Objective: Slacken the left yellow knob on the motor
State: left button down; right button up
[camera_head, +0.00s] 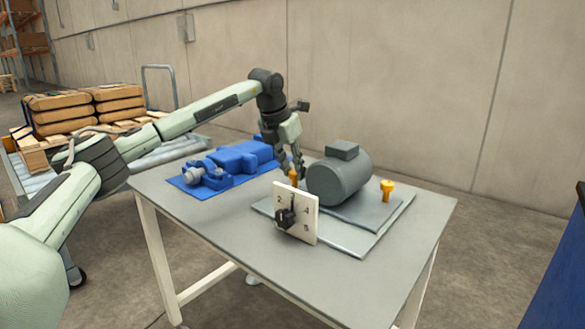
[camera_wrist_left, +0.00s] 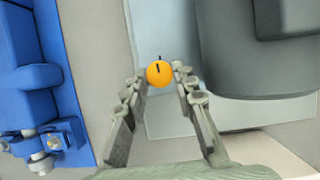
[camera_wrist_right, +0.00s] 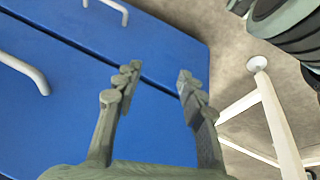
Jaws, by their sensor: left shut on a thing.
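The grey motor (camera_head: 338,182) stands on a base plate (camera_head: 362,243) on the table. The left yellow knob (camera_head: 294,178) is at the motor's left side, partly hidden by fingers. In the left wrist view the knob (camera_wrist_left: 159,73) shows as a round orange top with a dark mark, between the fingertips. My left gripper (camera_head: 292,171) points down and is shut on this knob. The right yellow knob (camera_head: 387,190) stands free to the right of the motor. My right gripper (camera_wrist_right: 155,80) is open and empty above a blue surface, out of the head view.
A white numbered panel (camera_head: 308,218) with a black dial stands in front of the motor. A blue machine unit (camera_head: 235,160) lies on a blue mat to the left. The table's (camera_head: 390,275) front is clear. Brown sacks (camera_head: 118,100) lie on pallets behind.

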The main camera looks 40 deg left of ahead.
pick_arm(q)
jog(key=shift+r, duration=0.1)
jog(key=shift+n, duration=0.4)
jog(key=shift+d+n+y+p, duration=0.15)
jog(key=shift+n+y+p, duration=0.3)
jog(key=shift+n, duration=0.25)
jog(key=n+y+p, duration=0.1)
jog(key=n, duration=0.1)
jog(key=n+y, duration=0.1)
jog(key=n, duration=0.2)
jog(key=shift+w+d+g+p, duration=0.15)
jog(key=shift+d+g+p, duration=0.05)
jog(key=shift+g+p, duration=0.15)
jog(key=n+g+p, duration=0.1)
jog(key=n, duration=0.2)
jog(key=n+y, duration=0.1)
jog(key=n, duration=0.1)
jog(key=shift+w+d+r+n+g+p, duration=0.1)
jog(key=shift+w+d+n+g+p, duration=0.1)
jog(key=shift+n+g+p, duration=0.2)
jog(key=shift+w+a+n+g+y+p, duration=0.1)
jog(key=shift+n+g+y+p, duration=0.45)
jog(key=shift+n, duration=1.35)
pick_arm(e)
notch_tip(320, 180, down, 13)
jog(key=w, duration=0.1)
jog(key=shift+w+a+g+y, duration=0.25)
jog(key=shift+w+g+y, duration=0.05)
jog(key=shift+w+y, duration=0.1)
